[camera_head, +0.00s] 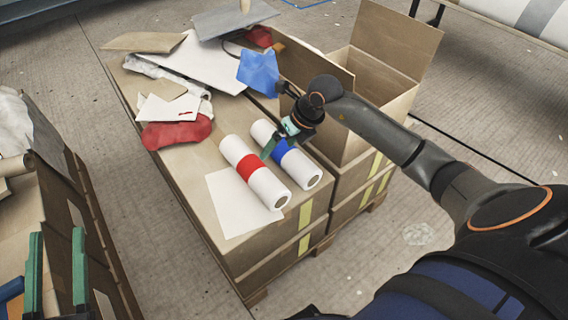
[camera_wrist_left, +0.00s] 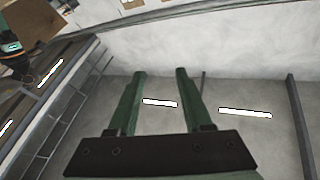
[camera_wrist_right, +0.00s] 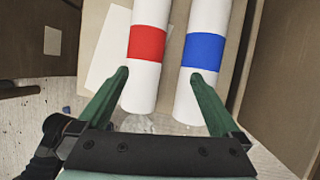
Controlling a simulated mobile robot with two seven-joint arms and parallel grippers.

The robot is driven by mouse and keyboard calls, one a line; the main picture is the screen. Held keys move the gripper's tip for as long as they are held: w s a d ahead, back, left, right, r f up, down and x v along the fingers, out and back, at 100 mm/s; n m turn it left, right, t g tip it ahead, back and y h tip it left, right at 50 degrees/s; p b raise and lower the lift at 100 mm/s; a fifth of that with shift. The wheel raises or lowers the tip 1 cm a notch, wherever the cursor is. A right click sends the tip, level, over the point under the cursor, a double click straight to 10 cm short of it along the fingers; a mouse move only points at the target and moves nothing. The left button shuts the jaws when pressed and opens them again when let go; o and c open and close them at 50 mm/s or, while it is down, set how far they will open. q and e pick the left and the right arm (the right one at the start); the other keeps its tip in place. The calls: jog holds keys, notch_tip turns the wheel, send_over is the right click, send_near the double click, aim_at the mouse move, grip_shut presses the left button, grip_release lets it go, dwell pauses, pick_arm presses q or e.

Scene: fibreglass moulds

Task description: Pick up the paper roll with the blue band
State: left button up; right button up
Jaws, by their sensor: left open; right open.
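The white paper roll with the blue band (camera_head: 305,173) lies on the cardboard boxes, beside a similar roll with a red band (camera_head: 249,168). In the right wrist view, the blue-banded roll (camera_wrist_right: 204,50) is right of the red-banded roll (camera_wrist_right: 147,42). My right gripper (camera_wrist_right: 158,77) is open and empty. In that view its right finger overlaps the blue-banded roll below the band; its left finger is at the red-banded roll's left edge. Whether it touches either is unclear. My left gripper (camera_head: 57,235) is open and empty, at the lower left, away from the rolls.
A white sheet (camera_head: 228,205) lies under the red-banded roll. A red cloth (camera_head: 176,132), a blue cloth (camera_head: 258,70) and several sheets lie further back. An open cardboard box (camera_head: 375,90) stands to the right, close to my right arm. Bare floor (camera_head: 375,250) shows in front.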

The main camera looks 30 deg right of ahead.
aim_at(287, 148)
jog(key=d+h, duration=0.1)
jog(key=d, duration=0.1)
jog(key=w+d+h+b, duration=0.1)
jog(key=d, duration=0.2)
jog(key=shift+d+f, duration=0.15)
jog(key=shift+f, duration=0.05)
jog(key=b+x, duration=0.1)
jog(key=x, duration=0.5)
jog(key=shift+w+f+b, duration=0.25)
jog(key=shift+b, duration=0.1)
jog(key=b+x, duration=0.1)
jog(key=x, duration=0.1)
jog(key=b+x, duration=0.1)
jog(key=x, duration=0.2)
jog(key=shift+w+d+r, duration=0.1)
jog(key=shift+w+d, duration=0.1)
jog(key=shift+w, duration=0.15)
pick_arm(q)
jog(key=s+d+r+m+t+h, duration=0.1)
jog(key=s+r+m+h, duration=0.4)
jog(key=s+r+h, duration=0.1)
jog(key=shift+d+m+h, duration=0.15)
jog(key=shift+m+h, duration=0.15)
jog(key=shift+h, duration=0.5)
jog(key=shift+r, duration=0.1)
pick_arm(e)
grip_shut()
